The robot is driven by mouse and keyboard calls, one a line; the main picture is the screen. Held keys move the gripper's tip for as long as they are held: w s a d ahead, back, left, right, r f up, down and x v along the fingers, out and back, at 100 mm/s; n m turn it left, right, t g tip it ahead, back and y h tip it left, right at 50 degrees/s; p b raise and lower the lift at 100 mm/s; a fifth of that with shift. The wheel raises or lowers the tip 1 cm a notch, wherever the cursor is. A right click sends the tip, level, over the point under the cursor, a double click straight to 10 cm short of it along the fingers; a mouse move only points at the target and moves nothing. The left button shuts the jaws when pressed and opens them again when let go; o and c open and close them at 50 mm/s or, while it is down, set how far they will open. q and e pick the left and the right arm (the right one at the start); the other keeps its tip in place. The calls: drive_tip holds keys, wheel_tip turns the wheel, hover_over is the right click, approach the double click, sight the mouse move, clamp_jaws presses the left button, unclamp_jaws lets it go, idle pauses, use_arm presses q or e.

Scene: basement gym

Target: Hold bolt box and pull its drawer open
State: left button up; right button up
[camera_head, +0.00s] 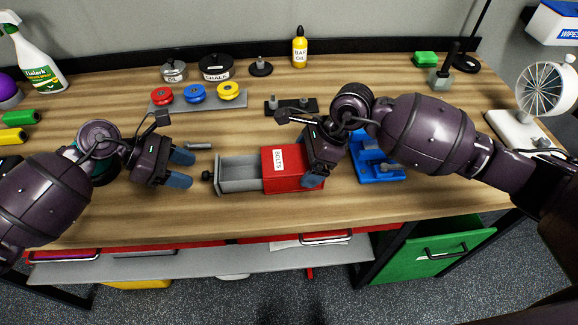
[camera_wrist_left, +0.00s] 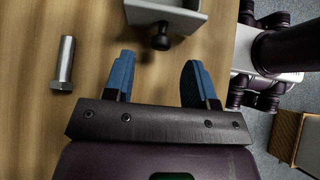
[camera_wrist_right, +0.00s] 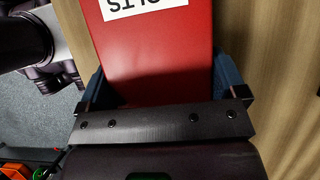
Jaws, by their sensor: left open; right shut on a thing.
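The red bolt box (camera_head: 283,163) with a white label lies on the workbench in the head view. It fills the upper part of the right wrist view (camera_wrist_right: 150,65). Its grey drawer (camera_head: 240,174) sticks out open to the left, and looks empty. The drawer's dark knob (camera_head: 207,176) also shows in the left wrist view (camera_wrist_left: 161,38). My right gripper (camera_head: 314,163) is shut on the red box, a blue finger on each side at its right end. My left gripper (camera_head: 181,169) is open and empty, a little left of the knob and apart from it.
A metal bolt (camera_head: 198,146) lies on the wood behind the gap between left gripper and drawer. Behind are a rack of red, blue and yellow spools (camera_head: 197,98) and a dark plate with pegs (camera_head: 291,105).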

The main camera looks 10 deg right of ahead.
use_arm(q)
drive_tip(key=shift+v, duration=1.7)
use_arm(e)
drive_tip(key=o, duration=0.6)
drive_tip(key=shift+v, duration=6)
